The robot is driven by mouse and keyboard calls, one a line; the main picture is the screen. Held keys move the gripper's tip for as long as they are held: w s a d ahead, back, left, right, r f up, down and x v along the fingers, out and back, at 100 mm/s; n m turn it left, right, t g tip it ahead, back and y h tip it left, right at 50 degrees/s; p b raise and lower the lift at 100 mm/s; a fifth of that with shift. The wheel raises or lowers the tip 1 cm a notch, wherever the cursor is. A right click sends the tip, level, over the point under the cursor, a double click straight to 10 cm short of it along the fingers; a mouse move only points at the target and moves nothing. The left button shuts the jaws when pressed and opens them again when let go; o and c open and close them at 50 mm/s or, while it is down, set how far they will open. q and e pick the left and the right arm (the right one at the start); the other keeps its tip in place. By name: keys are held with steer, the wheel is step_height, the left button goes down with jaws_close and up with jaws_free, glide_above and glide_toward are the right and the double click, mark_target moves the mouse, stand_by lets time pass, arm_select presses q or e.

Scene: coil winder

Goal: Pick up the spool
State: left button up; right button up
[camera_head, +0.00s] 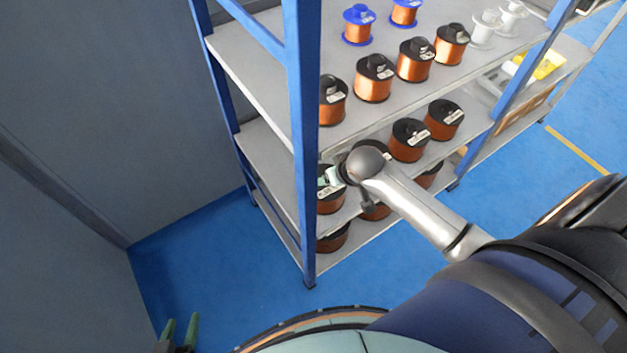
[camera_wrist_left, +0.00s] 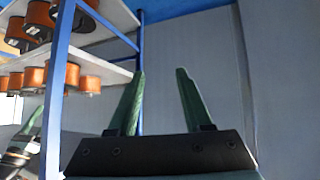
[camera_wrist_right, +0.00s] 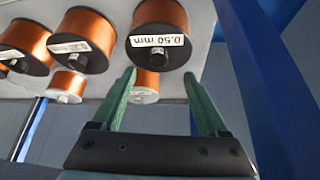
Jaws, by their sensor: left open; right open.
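Copper-wound spools with black flanges stand on the rack's shelves. One spool (camera_head: 330,201) is at the left end of the middle shelf, partly hidden by the blue post and my right gripper (camera_head: 328,180). In the right wrist view a spool labelled 0.50 mm (camera_wrist_right: 158,20) lies just beyond the open fingers (camera_wrist_right: 159,76), with nothing between them clearly gripped. My left gripper (camera_head: 179,333) is low at the bottom left, away from the rack. In the left wrist view its fingers (camera_wrist_left: 161,72) are open and empty.
The rack's blue front post (camera_head: 302,130) stands close beside my right gripper. More copper spools (camera_head: 374,78) and blue-flanged spools (camera_head: 358,25) fill the upper shelf (camera_head: 250,60). A grey wall (camera_head: 90,120) is at left. The blue floor (camera_head: 210,265) before the rack is clear.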

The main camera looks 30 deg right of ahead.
mark_target(328, 186)
steer(key=shift+w+f, duration=0.2)
steer(key=shift+f, duration=0.05)
steer(key=shift+b+x, duration=0.5)
steer(key=shift+x, duration=0.7)
steer(key=b+x, duration=0.1)
steer(key=x, duration=0.2)
steer(key=shift+w+d+f, duration=0.1)
steer(key=shift+w+d, duration=0.1)
steer(key=shift+w, duration=0.05)
steer(key=shift+w+f, duration=0.3)
steer(key=shift+f, duration=0.15)
arm_select(q)
steer(key=shift+d+f, duration=0.85)
steer(key=shift+d, duration=0.15)
arm_select(e)
steer(key=shift+c, duration=0.4)
arm_select(q)
steer(key=shift+a, duration=0.2)
arm_select(e)
jaws_close()
steer(key=shift+w+r, duration=0.2)
steer(key=shift+r, duration=0.05)
